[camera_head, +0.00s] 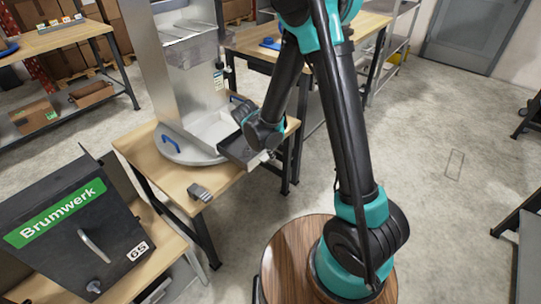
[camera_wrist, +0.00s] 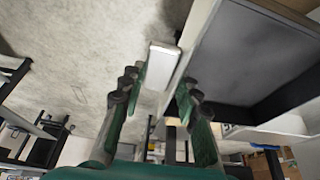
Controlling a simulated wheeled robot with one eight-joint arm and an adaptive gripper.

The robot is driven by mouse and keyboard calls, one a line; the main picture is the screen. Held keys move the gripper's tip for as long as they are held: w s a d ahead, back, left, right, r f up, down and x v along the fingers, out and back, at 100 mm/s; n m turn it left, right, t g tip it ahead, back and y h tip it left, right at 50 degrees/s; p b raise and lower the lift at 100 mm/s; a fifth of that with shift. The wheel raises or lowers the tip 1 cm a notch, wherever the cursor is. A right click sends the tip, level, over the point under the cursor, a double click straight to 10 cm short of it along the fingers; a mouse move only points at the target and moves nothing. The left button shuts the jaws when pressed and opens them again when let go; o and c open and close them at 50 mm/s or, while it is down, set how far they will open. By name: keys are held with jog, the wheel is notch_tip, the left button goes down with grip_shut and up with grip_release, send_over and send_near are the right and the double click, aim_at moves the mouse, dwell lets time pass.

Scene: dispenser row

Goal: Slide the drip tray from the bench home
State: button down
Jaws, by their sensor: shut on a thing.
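The dispenser (camera_head: 182,85) is a tall metal column on a round base (camera_head: 172,148) with blue handles, standing on a wooden bench. A pale, empty-looking bay (camera_head: 213,130) shows at its foot. The drip tray (camera_head: 236,150) is a shallow dark grey box at the bay's front right, near the bench edge. It fills the upper right of the wrist view (camera_wrist: 250,55). My gripper (camera_wrist: 160,82) is shut on a pale grip piece (camera_wrist: 160,66) at the tray's side. In the head view my gripper (camera_head: 266,155) is partly hidden by my wrist. I cannot tell whether the tray touches the base.
A small grey block (camera_head: 199,192) lies on the bench's front edge. A dark case marked Brumwerk (camera_head: 75,225) stands on a nearer bench at lower left. Another bench (camera_head: 268,50) is behind my arm.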

aim_at(239, 142)
jog(key=shift+w+a+f, duration=0.1)
jog(key=shift+w+a, duration=1)
jog(key=shift+a, duration=0.35)
jog(key=shift+w+a+f, duration=0.1)
jog(key=shift+w+a, duration=1.05)
jog(key=shift+a, duration=0.25)
jog(key=shift+w+a+f, duration=0.1)
jog(key=shift+w+a, duration=1)
jog(key=shift+a, duration=0.35)
jog(key=shift+f, duration=0.15)
jog(key=shift+w+a, duration=0.1)
jog(key=shift+w+a, duration=0.8)
jog(key=shift+a, duration=0.25)
jog(key=shift+w+a, duration=0.8)
jog(key=shift+a, duration=0.25)
jog(key=c, duration=1)
grip_release()
